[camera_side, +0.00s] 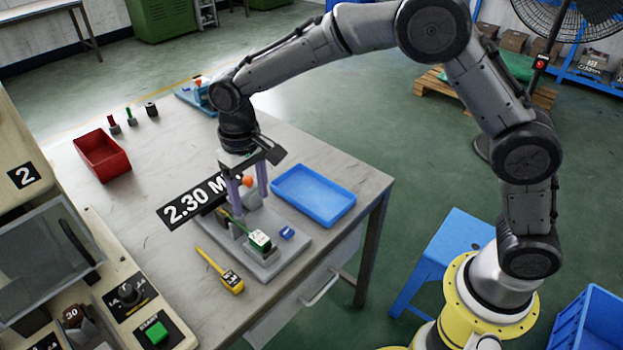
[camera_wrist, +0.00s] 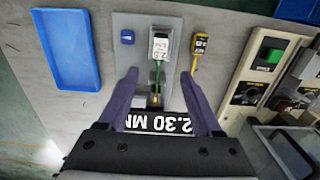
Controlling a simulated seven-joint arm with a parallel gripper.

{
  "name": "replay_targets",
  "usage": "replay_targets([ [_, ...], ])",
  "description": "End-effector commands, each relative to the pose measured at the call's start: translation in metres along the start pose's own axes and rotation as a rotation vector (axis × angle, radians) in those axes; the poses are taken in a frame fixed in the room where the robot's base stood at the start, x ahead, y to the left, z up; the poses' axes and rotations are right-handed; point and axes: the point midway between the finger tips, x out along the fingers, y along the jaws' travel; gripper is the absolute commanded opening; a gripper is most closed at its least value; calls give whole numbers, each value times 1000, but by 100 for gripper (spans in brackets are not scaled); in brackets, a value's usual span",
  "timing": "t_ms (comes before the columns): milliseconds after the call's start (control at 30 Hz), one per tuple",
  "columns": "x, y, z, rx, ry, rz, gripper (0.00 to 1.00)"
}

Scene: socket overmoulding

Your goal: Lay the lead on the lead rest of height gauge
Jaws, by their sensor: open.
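The lead has a white-and-green block end (camera_side: 260,241) and a thin green wire. It lies along the grey height gauge (camera_side: 285,262), its wire running back between upright grey blocks. In the wrist view the labelled block end (camera_wrist: 160,46) is beyond my fingertips and the green wire (camera_wrist: 157,76) passes between them. My gripper (camera_side: 247,198) points down over the back of the gauge, its purple fingers apart. In the wrist view my gripper (camera_wrist: 158,78) is open on either side of the wire, with a gap on both sides. I cannot tell whether the wire touches the lead rest.
A "2.30 MM" sign (camera_side: 192,198) stands beside the gauge. A small blue piece (camera_side: 288,233) sits on its base. A blue tray (camera_side: 313,194) lies to the right, a yellow tool (camera_side: 231,281) in front and a red bin (camera_side: 102,155) at the back left. A machine borders the left.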

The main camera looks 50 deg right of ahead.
Motion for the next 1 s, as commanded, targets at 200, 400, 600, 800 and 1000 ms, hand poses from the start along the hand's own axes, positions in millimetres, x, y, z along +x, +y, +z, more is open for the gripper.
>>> replay_targets([
  [200, -10, 6, 3, 2, 12, -5, 66],
  [400, -70, 50, 36, 6, 99, -32, 66],
  [600, -124, 106, 103, 6, 217, -48, 66],
  [800, -145, 148, 181, 6, 339, -42, 66],
  [1000, -138, 172, 246, 4, 440, -19, 66],
])
